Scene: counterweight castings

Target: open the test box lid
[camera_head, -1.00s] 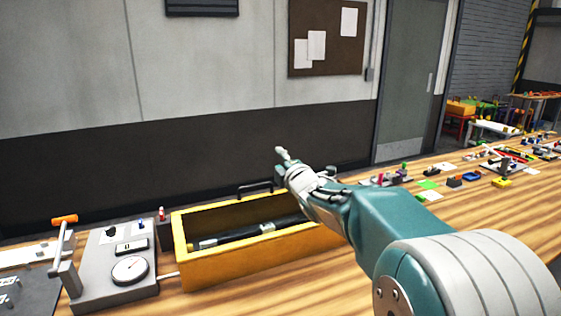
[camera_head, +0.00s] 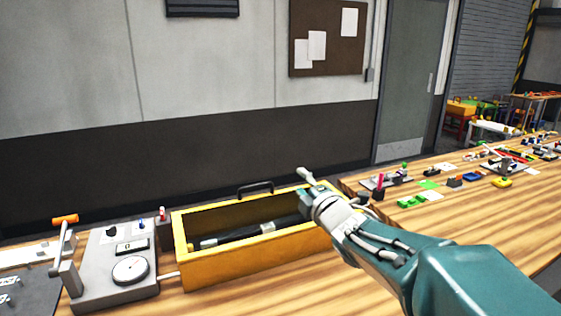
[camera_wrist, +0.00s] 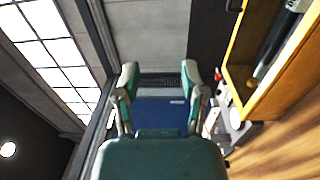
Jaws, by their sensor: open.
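The yellow test box (camera_head: 250,262) stands on the wooden bench with its top uncovered. A dark cylinder with a pale metal section (camera_head: 240,235) lies inside it. A black handle (camera_head: 255,187) stands above the box's rear edge; the lid itself shows little, and I cannot tell its exact angle. My gripper (camera_head: 308,180) is open and empty, above the box's right rear corner, apart from the handle. In the wrist view, my gripper (camera_wrist: 160,78) has its fingers spread, and the yellow box (camera_wrist: 262,88) shows at the right.
A grey gauge unit (camera_head: 115,265) with an orange-tipped lever stands left of the box, joined by a thin pipe. Small coloured parts (camera_head: 410,201) lie on the bench to the right. The wall is behind the bench.

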